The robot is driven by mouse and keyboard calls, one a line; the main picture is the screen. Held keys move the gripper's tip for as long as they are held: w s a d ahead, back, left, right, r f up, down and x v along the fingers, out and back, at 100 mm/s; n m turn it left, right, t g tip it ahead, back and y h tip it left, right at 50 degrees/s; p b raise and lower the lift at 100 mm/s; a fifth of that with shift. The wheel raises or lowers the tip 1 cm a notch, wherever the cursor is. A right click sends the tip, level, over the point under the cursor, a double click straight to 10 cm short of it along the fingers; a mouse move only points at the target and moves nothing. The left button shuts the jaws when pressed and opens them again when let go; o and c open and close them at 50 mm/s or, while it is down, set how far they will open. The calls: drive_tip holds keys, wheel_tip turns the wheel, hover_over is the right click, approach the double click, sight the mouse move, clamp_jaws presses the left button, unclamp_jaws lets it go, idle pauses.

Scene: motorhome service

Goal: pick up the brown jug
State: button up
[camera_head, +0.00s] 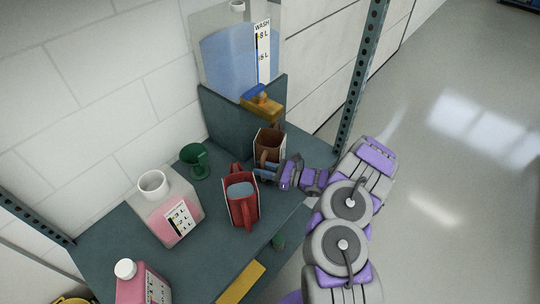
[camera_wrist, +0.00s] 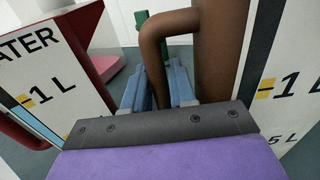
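The brown jug (camera_head: 268,146) stands upright at the back right of the dark green bench, below a yellow and blue valve. In the wrist view its brown wall and looped handle (camera_wrist: 153,55) fill the upper middle, and its white scale panel is at the right. My gripper (camera_head: 265,173) reaches in from the right at the handle. In the wrist view its blue fingers (camera_wrist: 158,88) stand close on both sides of the handle's upright part and appear shut on it. The contact itself is partly hidden.
A red jug (camera_head: 242,200) with bluish liquid stands just left of my gripper. A green funnel (camera_head: 195,159), a pink canister (camera_head: 171,212) and another pink bottle (camera_head: 142,284) are on the bench (camera_head: 107,244). A water tank (camera_head: 228,56) and metal post (camera_head: 357,80) stand behind. Open floor lies right.

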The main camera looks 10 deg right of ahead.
clamp_jaws()
drive_tip(key=shift+r, duration=0.1)
idle(0.4)
